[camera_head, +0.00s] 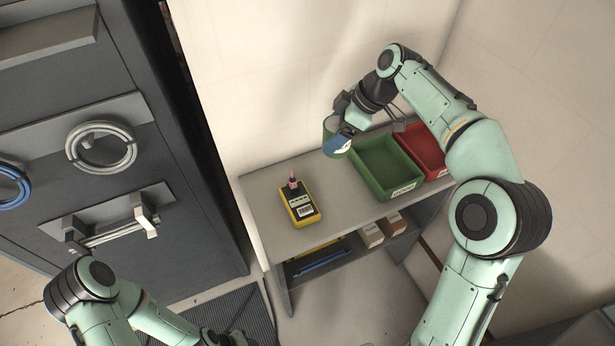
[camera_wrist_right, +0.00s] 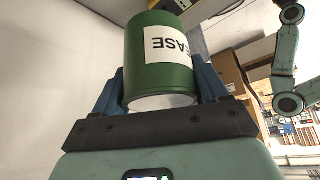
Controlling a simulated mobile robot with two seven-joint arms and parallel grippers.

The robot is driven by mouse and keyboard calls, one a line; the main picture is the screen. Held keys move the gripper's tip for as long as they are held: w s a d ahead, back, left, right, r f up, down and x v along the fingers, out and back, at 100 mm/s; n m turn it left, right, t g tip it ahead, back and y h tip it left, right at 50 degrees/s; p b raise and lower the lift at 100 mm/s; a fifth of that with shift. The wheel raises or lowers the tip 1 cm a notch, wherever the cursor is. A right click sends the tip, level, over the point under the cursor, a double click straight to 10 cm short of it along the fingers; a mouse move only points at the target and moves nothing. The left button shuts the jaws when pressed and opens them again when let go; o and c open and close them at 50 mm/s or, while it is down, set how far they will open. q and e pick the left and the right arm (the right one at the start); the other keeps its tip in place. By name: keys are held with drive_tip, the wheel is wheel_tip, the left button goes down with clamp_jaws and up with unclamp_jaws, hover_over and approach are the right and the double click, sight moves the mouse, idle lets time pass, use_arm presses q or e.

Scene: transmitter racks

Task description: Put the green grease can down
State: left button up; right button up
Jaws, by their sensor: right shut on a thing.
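The green grease can (camera_head: 329,125) is in my right gripper (camera_head: 341,140), over the back part of the bench top, just left of the green bin. I cannot tell whether its base touches the bench. In the right wrist view the can (camera_wrist_right: 158,42) sits between the two blue fingers of the right gripper (camera_wrist_right: 160,88), with a white label whose letters appear upside down. The right gripper is shut on the can. My left arm shows at the lower left of the head view, but its fingers do not show.
The grey bench (camera_head: 262,191) carries a green bin (camera_head: 388,168), a red bin (camera_head: 428,150) and a yellow meter (camera_head: 301,206). Small boxes (camera_head: 372,236) lie on its lower shelf. A dark cabinet (camera_head: 170,200) stands left. Bench top is free between meter and green bin.

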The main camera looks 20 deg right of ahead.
drive_tip(key=shift+w+f, duration=0.2)
drive_tip(key=shift+w, duration=0.15)
use_arm(q)
drive_tip(key=shift+s+f+b, duration=0.55)
drive_tip(key=shift+s+f, duration=0.05)
drive_tip(key=shift+f, duration=0.15)
drive_tip(key=shift+s+f+b, duration=0.55)
drive_tip(key=shift+f, duration=0.2)
use_arm(e)
drive_tip(key=shift+s+f, duration=0.2)
drive_tip(key=shift+f, duration=4.65)
drive_tip(key=shift+s+f, duration=0.15)
drive_tip(key=shift+f, duration=4.65)
use_arm(q)
drive_tip(key=shift+s+f, duration=0.1)
use_arm(e)
drive_tip(key=shift+f, duration=0.15)
drive_tip(key=o, duration=0.9)
drive_tip(key=shift+f, duration=0.1)
drive_tip(key=o, duration=0.4)
